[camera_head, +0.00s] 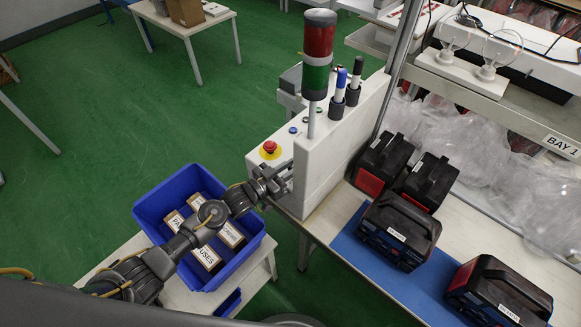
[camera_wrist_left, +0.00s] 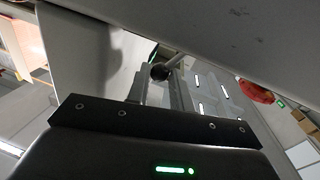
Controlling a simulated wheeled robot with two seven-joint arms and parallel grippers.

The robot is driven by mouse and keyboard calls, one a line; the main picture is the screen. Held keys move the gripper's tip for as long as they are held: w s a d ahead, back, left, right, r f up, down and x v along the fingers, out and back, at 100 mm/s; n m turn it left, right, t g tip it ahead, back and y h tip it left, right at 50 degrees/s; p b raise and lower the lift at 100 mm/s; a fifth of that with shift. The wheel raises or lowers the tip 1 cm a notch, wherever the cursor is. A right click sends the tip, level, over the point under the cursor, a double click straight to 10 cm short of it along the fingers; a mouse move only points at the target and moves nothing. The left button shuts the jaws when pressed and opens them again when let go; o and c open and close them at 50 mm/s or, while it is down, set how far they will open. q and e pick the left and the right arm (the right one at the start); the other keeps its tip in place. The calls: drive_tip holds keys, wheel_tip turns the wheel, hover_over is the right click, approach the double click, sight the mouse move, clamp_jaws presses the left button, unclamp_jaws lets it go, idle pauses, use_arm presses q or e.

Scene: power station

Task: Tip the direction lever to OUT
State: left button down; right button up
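The direction lever shows in the left wrist view as a thin grey rod with a dark ball knob (camera_wrist_left: 160,72). In the head view the lever is hidden behind the white control box (camera_head: 312,180) and my gripper. My left gripper (camera_head: 286,178) reaches in from the left, close to the box's side. In the left wrist view its fingers (camera_wrist_left: 165,92) stand apart, with the knob near the tips, in line with the gap. I cannot tell whether they touch it. No OUT marking is readable. My right gripper is not in view.
A red stop button (camera_head: 269,148) on yellow is just above my left gripper. A red-green signal light (camera_head: 318,60) and pens (camera_head: 340,93) stand on the box. A blue crate (camera_head: 152,222) of small boxes is below my left arm. Black battery packs (camera_head: 398,229) fill the bench at right.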

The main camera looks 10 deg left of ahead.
use_arm(q)
drive_tip(key=n, duration=0.1)
drive_tip(key=w+a+n, duration=0.1)
drive_tip(key=n, duration=0.1)
drive_tip(key=shift+a+r+n+b, duration=0.15)
drive_tip(key=shift+n+b, duration=0.15)
drive_tip(key=shift+b, duration=0.1)
drive_tip(key=n, duration=0.1)
drive_tip(key=a+n, duration=0.1)
drive_tip(key=shift+w+n+t, duration=0.35)
drive_tip(key=shift+n+t, duration=0.05)
drive_tip(key=n, duration=0.1)
drive_tip(key=a+n, duration=0.1)
drive_tip(key=n, duration=0.1)
drive_tip(key=shift+w+a+n+t+b, duration=0.1)
drive_tip(key=shift+w+n+t+b, duration=0.2)
drive_tip(key=shift+w+t, duration=0.1)
drive_tip(key=shift+w+a+f+n, duration=0.1)
drive_tip(key=shift+a+f+n, duration=0.1)
drive_tip(key=shift+n, duration=0.3)
drive_tip(key=shift+w+a+f+n, duration=0.1)
drive_tip(key=shift+f+n, duration=0.05)
drive_tip(key=shift+n, duration=0.35)
drive_tip(key=c, duration=1.5)
unclamp_jaws()
